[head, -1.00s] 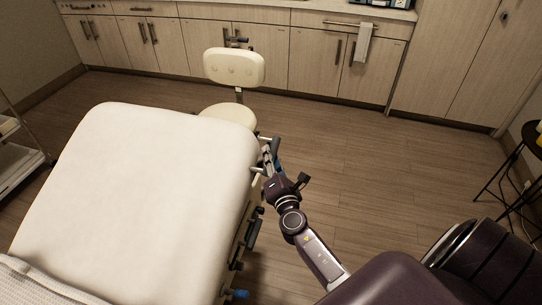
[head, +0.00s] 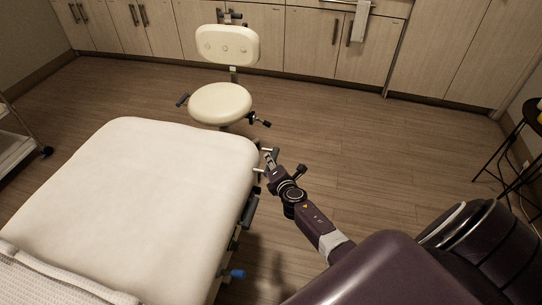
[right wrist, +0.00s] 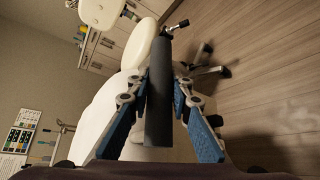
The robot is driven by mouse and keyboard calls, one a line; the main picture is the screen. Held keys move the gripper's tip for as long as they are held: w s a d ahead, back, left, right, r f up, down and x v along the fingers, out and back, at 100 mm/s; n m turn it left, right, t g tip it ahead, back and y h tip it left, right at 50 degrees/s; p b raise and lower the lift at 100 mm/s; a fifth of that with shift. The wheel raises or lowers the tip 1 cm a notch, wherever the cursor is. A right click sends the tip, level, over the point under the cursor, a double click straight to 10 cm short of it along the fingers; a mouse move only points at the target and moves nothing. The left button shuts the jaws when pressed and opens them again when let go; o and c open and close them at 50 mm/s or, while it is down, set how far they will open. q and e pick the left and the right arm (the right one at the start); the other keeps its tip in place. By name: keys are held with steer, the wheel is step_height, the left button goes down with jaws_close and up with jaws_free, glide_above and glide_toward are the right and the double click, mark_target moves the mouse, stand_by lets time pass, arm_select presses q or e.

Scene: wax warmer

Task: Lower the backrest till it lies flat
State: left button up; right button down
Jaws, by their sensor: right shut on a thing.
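The white padded backrest (head: 150,190) fills the left of the head view. It looks close to level, but I cannot tell whether it is fully flat. My right gripper (head: 269,160) is at its far right corner, beside its right edge. In the right wrist view, the two blue-padded fingers of my right gripper (right wrist: 162,98) are closed around a dark grey cylindrical handle (right wrist: 158,115). The backrest's underside is hidden in the head view. My left gripper is not in view.
A cream stool (head: 220,103) stands just beyond the backrest. A blue-tipped lever (head: 237,274) sticks out on the bed's right side. A dark side table (head: 520,130) is at the far right. Wood cabinets (head: 330,45) line the back. The floor right of the bed is open.

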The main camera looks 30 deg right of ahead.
steer(key=shift+s+a+f, duration=0.15)
steer(key=shift+s+f, duration=0.15)
steer(key=shift+f, duration=0.3)
steer(key=c, duration=2)
jaws_free()
steer(key=shift+o, duration=1.3)
steer(key=shift+w+f, duration=0.1)
steer(key=shift+w, duration=0.05)
steer(key=shift+r, duration=0.3)
steer(key=shift+s+r, duration=0.2)
steer(key=shift+s, duration=0.3)
steer(key=v, duration=1)
steer(key=shift+s+a+r, duration=0.15)
steer(key=shift+s+a, duration=0.05)
steer(key=shift+s, duration=0.15)
